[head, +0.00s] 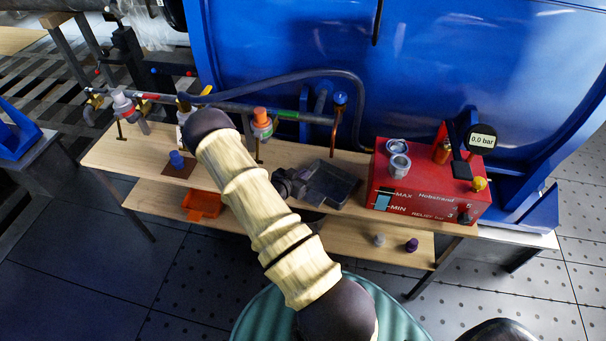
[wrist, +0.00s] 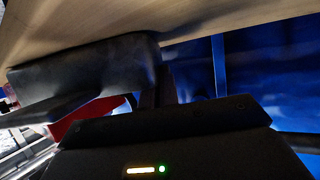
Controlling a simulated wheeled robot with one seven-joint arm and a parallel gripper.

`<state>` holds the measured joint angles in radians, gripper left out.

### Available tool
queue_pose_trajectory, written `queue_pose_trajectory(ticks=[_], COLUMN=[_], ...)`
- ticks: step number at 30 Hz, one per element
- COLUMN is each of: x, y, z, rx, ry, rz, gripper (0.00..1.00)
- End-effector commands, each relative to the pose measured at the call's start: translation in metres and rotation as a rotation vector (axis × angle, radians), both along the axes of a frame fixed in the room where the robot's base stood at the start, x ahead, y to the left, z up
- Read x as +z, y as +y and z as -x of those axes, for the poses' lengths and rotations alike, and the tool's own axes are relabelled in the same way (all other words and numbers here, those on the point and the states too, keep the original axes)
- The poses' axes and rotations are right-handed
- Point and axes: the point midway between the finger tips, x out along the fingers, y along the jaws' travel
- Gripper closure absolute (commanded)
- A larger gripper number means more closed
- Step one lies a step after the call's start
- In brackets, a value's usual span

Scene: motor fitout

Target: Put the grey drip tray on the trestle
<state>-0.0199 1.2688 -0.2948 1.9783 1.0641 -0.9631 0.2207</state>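The dark grey drip tray (head: 334,186) is over the middle of the wooden trestle top (head: 225,172), left of the red box. I cannot tell whether it rests on the wood or hangs just above it. My gripper (head: 291,184) is at the tray's left end. In the wrist view the tray (wrist: 85,68) shows as a dark rounded shape right in front of my gripper (wrist: 163,85), with bare wood (wrist: 190,14) beyond it. The fingertips are dark and mostly hidden, so their grip on the rim is unclear.
The red box (head: 425,192) with a gauge stands right of the tray. Valves and pipes (head: 262,122) run along the back, before the blue tank (head: 440,70). A blue knob (head: 177,160) stands at left. An orange tray (head: 204,204) and small caps (head: 411,244) are on the lower shelf.

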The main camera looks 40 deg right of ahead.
Motion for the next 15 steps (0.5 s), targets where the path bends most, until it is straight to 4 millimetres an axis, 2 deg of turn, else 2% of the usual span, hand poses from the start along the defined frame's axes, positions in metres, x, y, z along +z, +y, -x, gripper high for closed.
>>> queue_pose_trajectory(ticks=[1,3,5,15], x=[-0.0026,-0.0015,-0.0015,0.0008], y=[-0.0002,0.0,0.0001,0.0], z=[0.0,0.0,0.0,0.0001], rx=[0.0,0.0,0.0,0.0], ry=[0.0,0.0,0.0,0.0], rz=[0.001,0.0,0.0,0.0], gripper=[1.0,0.86,0.76,0.76])
